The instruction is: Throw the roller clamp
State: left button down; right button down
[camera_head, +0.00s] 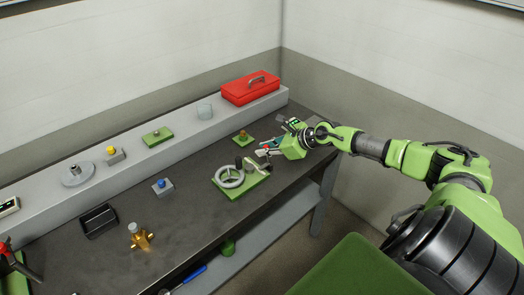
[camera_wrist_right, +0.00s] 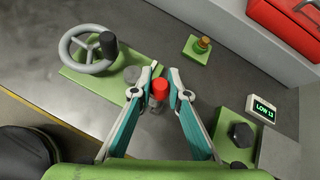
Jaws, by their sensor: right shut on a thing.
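My right gripper (camera_head: 266,147) is over the far right part of the bench, beside the handwheel's green plate. In the right wrist view its two fingers (camera_wrist_right: 162,84) stand on either side of a small red-topped part (camera_wrist_right: 160,88) and are shut on it. The part's grey lower body is partly hidden by the fingers. I cannot tell whether this part belongs to the roller clamp. My left gripper is not in view.
The handwheel (camera_head: 230,177) and a small green block with a brass fitting (camera_head: 242,138) are close by. A display reading LOW 13 (camera_wrist_right: 263,109) is right of the fingers. A red toolbox (camera_head: 250,88) sits on the raised ledge. A brass valve (camera_head: 140,237) stands farther left.

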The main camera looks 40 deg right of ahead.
jog(key=c, duration=1.9)
grip_release()
jog(key=shift+s+d+r, duration=0.1)
jog(key=shift+s+r, duration=0.15)
jog(key=shift+s, duration=0.3)
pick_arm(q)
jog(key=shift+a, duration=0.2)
pick_arm(e)
jog(key=s+d, duration=0.1)
jog(key=s, duration=0.2)
jog(key=s+d, duration=0.1)
jog(key=s, duration=0.3)
jog(key=s+d, duration=0.1)
jog(key=s, duration=0.3)
jog(key=shift+s+d+r, duration=0.1)
jog(key=shift+d, duration=0.15)
